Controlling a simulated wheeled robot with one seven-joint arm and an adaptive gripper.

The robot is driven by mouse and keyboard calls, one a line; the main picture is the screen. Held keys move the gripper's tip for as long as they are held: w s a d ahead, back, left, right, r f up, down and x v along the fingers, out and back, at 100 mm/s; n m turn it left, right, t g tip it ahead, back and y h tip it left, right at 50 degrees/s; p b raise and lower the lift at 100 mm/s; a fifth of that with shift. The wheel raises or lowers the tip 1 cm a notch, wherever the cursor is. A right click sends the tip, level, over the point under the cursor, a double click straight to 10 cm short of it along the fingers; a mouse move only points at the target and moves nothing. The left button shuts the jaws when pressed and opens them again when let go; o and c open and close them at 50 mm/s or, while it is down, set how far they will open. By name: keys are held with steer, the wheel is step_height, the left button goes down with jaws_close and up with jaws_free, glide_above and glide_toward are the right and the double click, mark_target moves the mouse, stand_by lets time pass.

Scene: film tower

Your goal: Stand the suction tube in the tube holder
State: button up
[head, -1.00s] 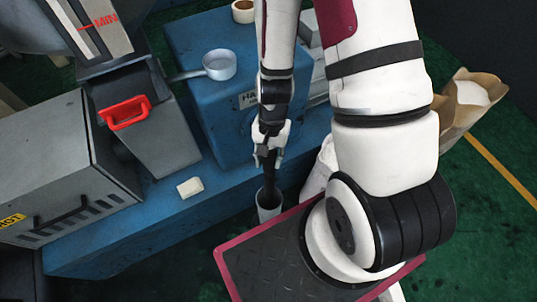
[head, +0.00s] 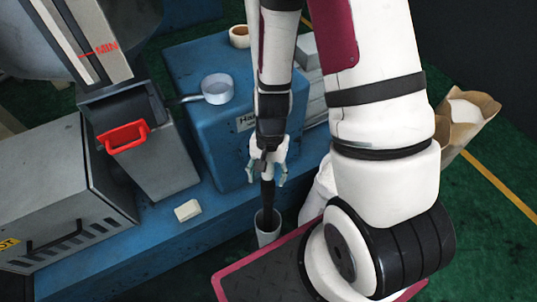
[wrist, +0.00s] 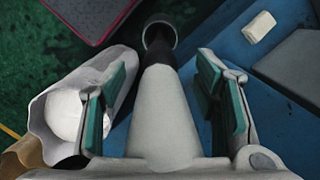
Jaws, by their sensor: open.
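The suction tube has a pale upper part (wrist: 165,110) and a dark lower part (head: 267,195). It stands nearly upright with its lower end inside the tube holder (head: 268,238), a grey round cup at the front edge of the blue bench. The holder's rim also shows at the top of the wrist view (wrist: 147,34). My gripper (head: 267,177) is open around the tube's upper part, above the holder. In the wrist view its green-padded fingers (wrist: 163,80) stand on both sides of the tube with gaps. The tube's bottom end is hidden in the holder.
A small cream block (head: 187,210) lies on the blue bench (head: 150,245) to the left. A grey machine with a red handle (head: 123,136) stands behind it. A small pan (head: 217,88) is on the blue box. A paper bag (head: 465,120) stands at right.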

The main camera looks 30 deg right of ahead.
steer(key=r, duration=0.6)
steer(key=w+d+r, duration=0.1)
steer(key=r, duration=0.2)
steer(key=shift+r, duration=0.15)
stand_by(0.7)
step_height(320, 180, up, 16)
steer(key=s+a+f+n+t, duration=0.1)
steer(key=s+n+t, duration=0.15)
steer(key=n, duration=0.25)
steer(key=s+r+n+t+h, duration=0.1)
steer(key=s+r+n+t, duration=0.2)
steer(key=s+r, duration=0.4)
step_height(320, 180, up, 3)
steer(key=shift+s+d+r+n, duration=0.1)
steer(key=shift+s+d+n, duration=0.1)
steer(key=shift+n, duration=0.3)
